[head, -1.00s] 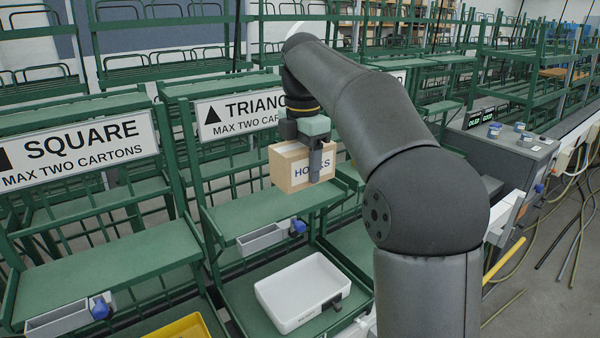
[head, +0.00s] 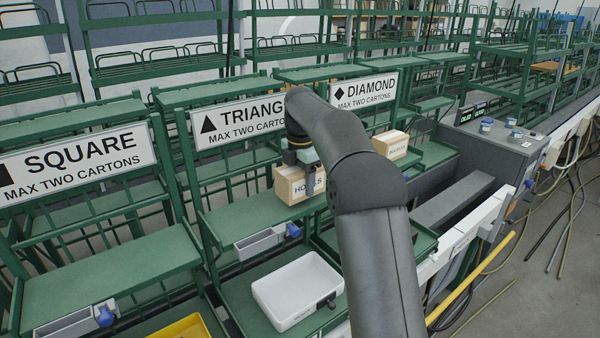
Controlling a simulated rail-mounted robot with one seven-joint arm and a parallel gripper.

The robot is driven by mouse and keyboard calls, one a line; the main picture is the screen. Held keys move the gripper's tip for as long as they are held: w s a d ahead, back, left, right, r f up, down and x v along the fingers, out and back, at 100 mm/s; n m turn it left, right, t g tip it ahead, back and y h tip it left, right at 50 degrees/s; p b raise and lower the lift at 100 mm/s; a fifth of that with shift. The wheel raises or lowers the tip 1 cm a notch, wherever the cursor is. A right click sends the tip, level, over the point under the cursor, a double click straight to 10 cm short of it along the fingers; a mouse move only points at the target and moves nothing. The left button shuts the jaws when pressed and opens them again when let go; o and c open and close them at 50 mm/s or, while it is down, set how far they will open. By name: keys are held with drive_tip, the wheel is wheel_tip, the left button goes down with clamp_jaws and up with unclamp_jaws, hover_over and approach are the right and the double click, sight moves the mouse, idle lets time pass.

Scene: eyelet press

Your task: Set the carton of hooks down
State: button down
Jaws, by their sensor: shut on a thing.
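The carton of hooks (head: 287,187) is a light brown box with a white label; part of the lettering is covered by a finger. My gripper (head: 306,174) is shut on it from above. The carton is upright at the right part of the green shelf (head: 245,217) under the TRIANGLE sign (head: 240,120). Its bottom is at or very close to the shelf surface; I cannot tell whether it touches. My arm hides part of the area to the right.
Another carton (head: 390,144) stands under the DIAMOND sign (head: 364,90). A white tray (head: 297,290) and a yellow tray (head: 183,328) are lower down. The shelf under the SQUARE sign (head: 78,161) is clear. Left of the held carton, the triangle shelf is bare.

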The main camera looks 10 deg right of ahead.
drive_tip(key=shift+f, duration=0.95)
drive_tip(key=shift+s+f, duration=0.1)
drive_tip(key=shift+c, duration=1.8)
unclamp_jaws()
drive_tip(key=shift+f, duration=0.15)
